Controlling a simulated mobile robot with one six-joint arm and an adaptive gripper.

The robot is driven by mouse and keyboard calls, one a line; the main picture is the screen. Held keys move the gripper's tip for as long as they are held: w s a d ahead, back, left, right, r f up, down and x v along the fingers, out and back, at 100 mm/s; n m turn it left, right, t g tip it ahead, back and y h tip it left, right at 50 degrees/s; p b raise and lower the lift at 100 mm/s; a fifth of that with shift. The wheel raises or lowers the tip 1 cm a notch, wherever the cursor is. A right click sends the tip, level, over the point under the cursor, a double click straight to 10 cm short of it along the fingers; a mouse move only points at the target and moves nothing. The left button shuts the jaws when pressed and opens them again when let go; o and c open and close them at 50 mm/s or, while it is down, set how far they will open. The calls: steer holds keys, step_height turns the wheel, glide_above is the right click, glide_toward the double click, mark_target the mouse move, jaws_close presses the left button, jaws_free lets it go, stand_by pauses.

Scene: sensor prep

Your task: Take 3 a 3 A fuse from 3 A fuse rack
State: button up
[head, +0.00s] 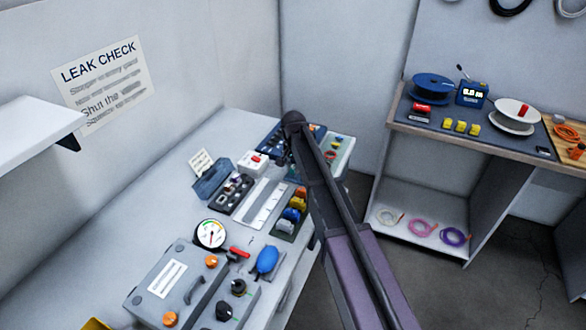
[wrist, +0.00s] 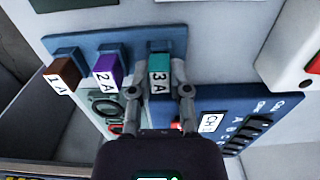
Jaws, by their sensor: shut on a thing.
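In the wrist view, a teal fuse (wrist: 159,70) labelled 3 A stands in a blue rack (wrist: 178,38). My gripper (wrist: 160,93) is shut on this teal 3 A fuse, one finger on each side of it. A purple fuse (wrist: 110,74) labelled 2 A and a brown fuse (wrist: 65,73) labelled 1 A sit in the rack to its left. The fuse's lower end and how deep it sits in the rack cannot be told. In the head view, my arm hides my gripper and the fuses.
A blue panel (wrist: 236,103) with dark slots is close on the right of my gripper in the wrist view. In the head view, a pressure gauge (head: 210,234) and a grey case (head: 178,287) stand nearer on the bench. A second table (head: 400,118) stands at right.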

mark_target(293, 167)
steer(key=shift+r+p, duration=1.5)
steer(key=shift+r, duration=0.05)
steer(key=s+d, duration=0.1)
steer(key=s, duration=0.4)
steer(key=s+r+p, duration=0.1)
steer(key=s, duration=0.4)
steer(key=s+d, duration=0.1)
steer(key=s, duration=0.4)
steer(key=shift+s+d+r, duration=0.3)
steer(key=shift+s+d, duration=0.05)
steer(key=shift+s, duration=0.05)
steer(key=shift+c, duration=0.2)
jaws_close()
